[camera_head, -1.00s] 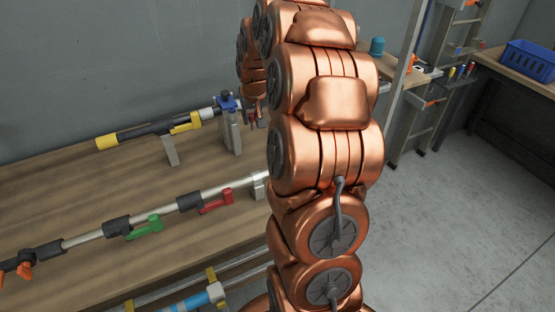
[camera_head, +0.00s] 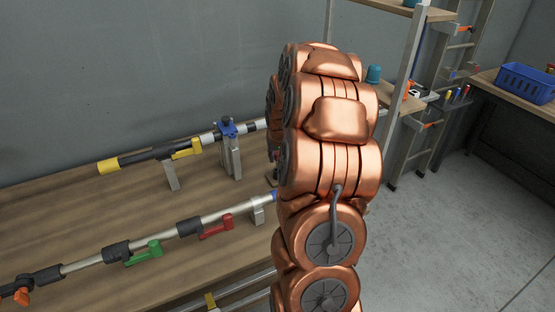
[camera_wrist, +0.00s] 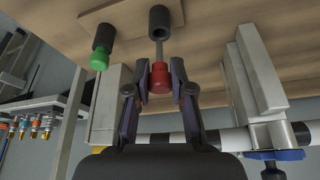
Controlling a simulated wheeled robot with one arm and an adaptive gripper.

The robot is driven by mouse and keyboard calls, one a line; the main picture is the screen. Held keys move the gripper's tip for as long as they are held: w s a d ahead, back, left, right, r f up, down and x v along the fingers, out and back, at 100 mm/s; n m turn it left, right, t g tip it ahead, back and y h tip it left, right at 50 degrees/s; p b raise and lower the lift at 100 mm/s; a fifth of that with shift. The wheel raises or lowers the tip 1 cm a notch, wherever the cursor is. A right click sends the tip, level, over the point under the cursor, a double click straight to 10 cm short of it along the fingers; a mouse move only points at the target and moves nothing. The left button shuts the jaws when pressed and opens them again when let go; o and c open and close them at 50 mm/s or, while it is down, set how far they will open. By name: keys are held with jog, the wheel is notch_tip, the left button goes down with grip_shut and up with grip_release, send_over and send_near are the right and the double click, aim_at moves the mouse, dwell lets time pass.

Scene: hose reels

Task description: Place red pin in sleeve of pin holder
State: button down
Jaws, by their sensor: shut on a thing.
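In the wrist view my gripper (camera_wrist: 160,77) is shut on the red handle of the red pin (camera_wrist: 160,84). The pin's thin grey shaft points away from the jaws toward a dark sleeve (camera_wrist: 160,16) of the pin holder (camera_wrist: 128,8). The shaft end meets the sleeve's outline; I cannot tell whether it is inside or only in line with it. A green pin (camera_wrist: 99,60) sits in the other dark sleeve, to the left. In the head view my own arm hides the gripper, the red pin and most of the holder.
A metal clamp stand (camera_head: 230,155) with a blue knob holds a rod above the wooden bench (camera_head: 80,205). A second rod with a green lever (camera_head: 146,252) and a red lever (camera_head: 216,227) runs along the front. Grey brackets (camera_wrist: 260,75) stand close right of the gripper in the wrist view.

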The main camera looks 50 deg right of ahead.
aim_at(277, 164)
notch_tip(277, 164, down, 3)
jog(key=shift+r+p, duration=0.2)
jog(key=shift+p, duration=0.15)
jog(key=shift+f+b, duration=0.35)
jog(key=shift+b, duration=0.1)
jog(key=shift+f+b, duration=0.3)
jog(key=c, duration=1)
grip_release()
